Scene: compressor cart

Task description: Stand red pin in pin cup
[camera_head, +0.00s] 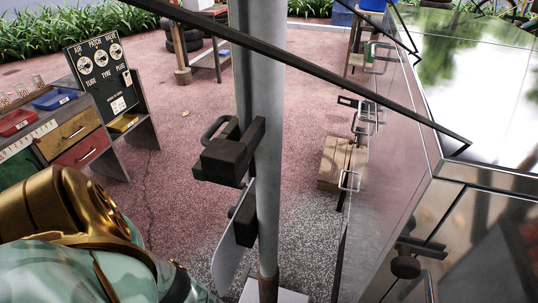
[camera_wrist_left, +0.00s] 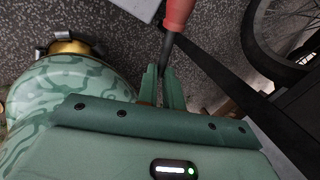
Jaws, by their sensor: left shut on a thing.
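In the left wrist view, my left gripper (camera_wrist_left: 164,78) has its green fingers shut on the dark shaft of the red pin (camera_wrist_left: 179,13). The pin's thick red end points up in the picture, away from the fingers, and runs out of the top edge. In the head view my left arm comes in at the lower left, and its gripper and the pin do not show there. I cannot make out the pin cup in either view. My right gripper is in neither view.
A grey post (camera_head: 267,110) stands mid-view with dark brackets. A metal cabinet (camera_head: 390,160) with handles fills the right. A wooden block (camera_head: 340,165) sits beside it. A drawer unit (camera_head: 75,140) with a dial board stands left. A bicycle wheel (camera_wrist_left: 262,62) is near my wrist.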

